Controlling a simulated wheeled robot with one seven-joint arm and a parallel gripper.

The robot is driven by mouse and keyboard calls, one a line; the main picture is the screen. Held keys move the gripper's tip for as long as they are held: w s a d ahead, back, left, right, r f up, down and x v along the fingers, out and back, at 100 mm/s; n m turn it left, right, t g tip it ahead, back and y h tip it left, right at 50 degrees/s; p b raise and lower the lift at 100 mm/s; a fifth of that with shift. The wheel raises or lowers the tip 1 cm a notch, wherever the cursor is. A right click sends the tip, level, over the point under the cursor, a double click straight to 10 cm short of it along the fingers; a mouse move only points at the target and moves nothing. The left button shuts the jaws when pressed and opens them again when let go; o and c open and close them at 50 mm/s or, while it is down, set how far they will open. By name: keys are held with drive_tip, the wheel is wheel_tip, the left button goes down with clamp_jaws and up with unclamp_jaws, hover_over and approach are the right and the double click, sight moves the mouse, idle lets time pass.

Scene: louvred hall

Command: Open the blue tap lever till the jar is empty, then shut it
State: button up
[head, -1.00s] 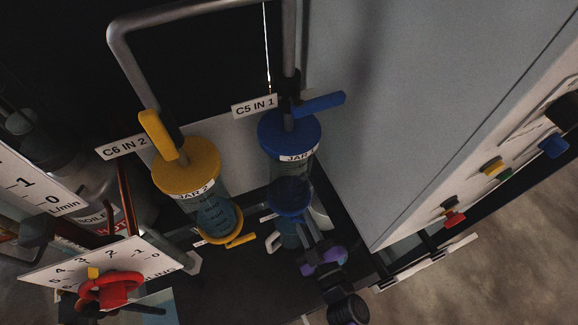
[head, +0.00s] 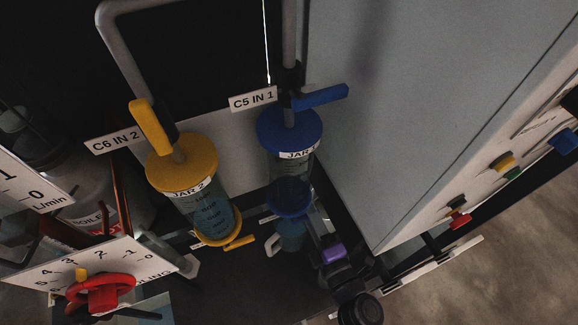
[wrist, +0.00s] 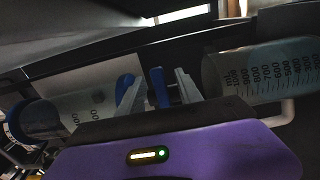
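Jar 1 (head: 302,166) is a clear jar with a blue lid, upright under a pipe. Its liquid level is hard to read. A blue lever (head: 320,97) sits above its lid. A clear jug (head: 291,236) stands below the jar's blue base (head: 289,199); it also shows in the wrist view (wrist: 262,72), with bluish liquid. My gripper (head: 313,213) is beside the jar's base. In the wrist view its fingers (wrist: 158,92) are open, one on each side of the lower blue tap lever (wrist: 160,88), with gaps visible. In the head view that lever is hidden.
Jar 2 (head: 208,208), with a yellow lid and yellow levers, stands close on the left. A red knob (head: 101,292) on a scale plate is at lower left. A grey panel (head: 400,90) rises on the right, with coloured buttons beside it.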

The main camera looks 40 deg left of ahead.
drive_tip(key=p+v, duration=0.2)
drive_tip(key=v, duration=0.5)
idle(0.4)
drive_tip(key=shift+d, duration=0.1)
drive_tip(key=b+v, duration=0.1)
drive_tip(key=v, duration=0.6)
drive_tip(key=shift+s+d, duration=0.25)
drive_tip(key=shift+d, duration=0.05)
